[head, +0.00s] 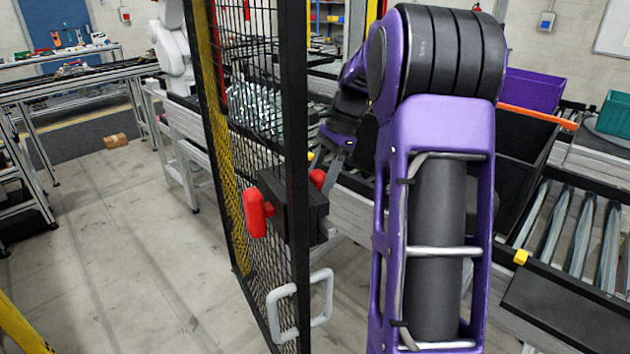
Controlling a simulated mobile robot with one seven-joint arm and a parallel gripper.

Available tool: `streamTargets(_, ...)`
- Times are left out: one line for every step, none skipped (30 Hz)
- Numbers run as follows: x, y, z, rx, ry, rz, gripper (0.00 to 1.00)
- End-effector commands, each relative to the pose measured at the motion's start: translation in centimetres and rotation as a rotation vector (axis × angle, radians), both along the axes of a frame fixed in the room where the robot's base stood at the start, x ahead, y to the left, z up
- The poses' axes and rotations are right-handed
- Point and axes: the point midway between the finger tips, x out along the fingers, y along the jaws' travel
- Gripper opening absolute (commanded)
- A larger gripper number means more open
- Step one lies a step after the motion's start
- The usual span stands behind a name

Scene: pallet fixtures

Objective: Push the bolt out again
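A black bolt housing (297,207) is mounted on the edge of a black mesh gate (293,110) in the middle of the view. A red handle (255,213) sticks out on its left side. A smaller red knob (317,179) shows on its right side, partly behind the housing. My gripper (330,172) points down just right of the red knob, very close to it. I cannot tell whether it touches the knob. The fingers are small and seen edge-on, so their opening is unclear. The bolt rod itself is not clearly visible.
A grey pull handle (299,306) sits low on the gate. Roller conveyors (575,235) with a black bin (525,150) and a purple bin (532,90) stand at the right.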

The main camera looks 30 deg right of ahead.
Motion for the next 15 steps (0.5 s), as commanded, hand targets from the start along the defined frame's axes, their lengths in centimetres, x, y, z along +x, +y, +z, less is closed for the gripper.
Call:
streamTargets(-1.1,-0.2,-0.1,-0.001,0.003,-0.002,0.0)
streamTargets(-1.6,-0.2,-0.1,-0.001,0.004,-0.002,0.0)
streamTargets(-2.2,-0.2,-0.1,-0.001,0.004,-0.002,0.0)
streamTargets(-2.5,-0.2,-0.1,0.0,0.003,-0.002,0.0)
streamTargets(-2.8,-0.2,-0.1,0.0,0.004,-0.002,0.0)
streamTargets(-3.1,-0.2,0.0,0.0,0.003,-0.002,0.0)
streamTargets(-3.3,-0.2,0.0,0.0,0.003,-0.001,0.0)
streamTargets(-3.3,-0.2,0.0,0.0,0.004,-0.001,0.0)
streamTargets(-3.4,-0.3,0.0,0.0,0.004,-0.001,0.0)
streamTargets(-3.4,-0.3,-0.1,0.0,0.004,0.0,0.0)
streamTargets(-3.4,-0.3,-0.1,0.0,0.004,0.0,0.0)
streamTargets(-3.4,-0.3,-0.1,0.0,0.005,0.0,0.0)
streamTargets(-3.4,-0.3,-0.1,0.0,0.005,0.0,0.0)
streamTargets(-3.5,-0.3,-0.1,0.0,0.006,0.0,0.0)
streamTargets(-3.5,-0.3,-0.1,0.0,0.007,0.0,0.0)
